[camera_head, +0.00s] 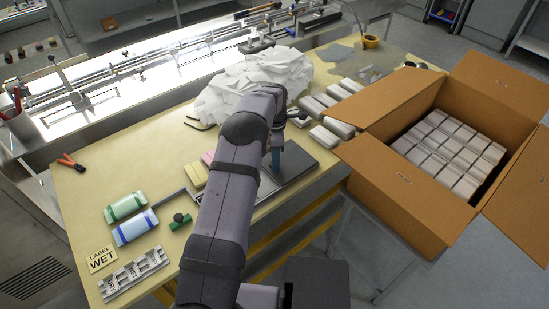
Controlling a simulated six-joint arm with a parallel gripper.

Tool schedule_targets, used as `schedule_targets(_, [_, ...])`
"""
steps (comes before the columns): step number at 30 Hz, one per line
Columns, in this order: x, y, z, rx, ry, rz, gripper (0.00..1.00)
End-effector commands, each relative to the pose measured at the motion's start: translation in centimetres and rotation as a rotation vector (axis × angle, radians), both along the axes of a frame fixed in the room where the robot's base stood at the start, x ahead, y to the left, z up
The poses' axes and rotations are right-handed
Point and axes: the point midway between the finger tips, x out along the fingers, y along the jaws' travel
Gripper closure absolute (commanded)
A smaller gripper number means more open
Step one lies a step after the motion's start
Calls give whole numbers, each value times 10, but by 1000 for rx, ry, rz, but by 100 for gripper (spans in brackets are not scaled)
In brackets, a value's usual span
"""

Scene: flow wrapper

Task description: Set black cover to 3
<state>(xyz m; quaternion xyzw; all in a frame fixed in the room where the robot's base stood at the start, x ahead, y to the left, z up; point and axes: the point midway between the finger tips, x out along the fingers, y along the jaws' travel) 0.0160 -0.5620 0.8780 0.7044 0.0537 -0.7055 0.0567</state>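A dark flat panel (295,186) with a grey top lies on the table, right of my arm; it may be the black cover, but I cannot be sure. My arm hides its left part, and no number 3 is readable. My gripper (275,163) points down at the panel's far left part, beyond my forearm. Its fingertips are too small and covered to show whether they are open or whether they touch the panel.
A crumpled white heap (250,82) lies behind my gripper. White packs (338,127) and an open carton (385,178) of packs stand right.

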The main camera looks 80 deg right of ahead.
Motion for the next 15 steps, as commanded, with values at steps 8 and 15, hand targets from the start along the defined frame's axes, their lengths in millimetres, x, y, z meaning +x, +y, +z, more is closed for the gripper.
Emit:
schedule_targets(8, [1,0,5,0,-1,1,59])
schedule_targets(15, [1,0,34,-2,0,0,59])
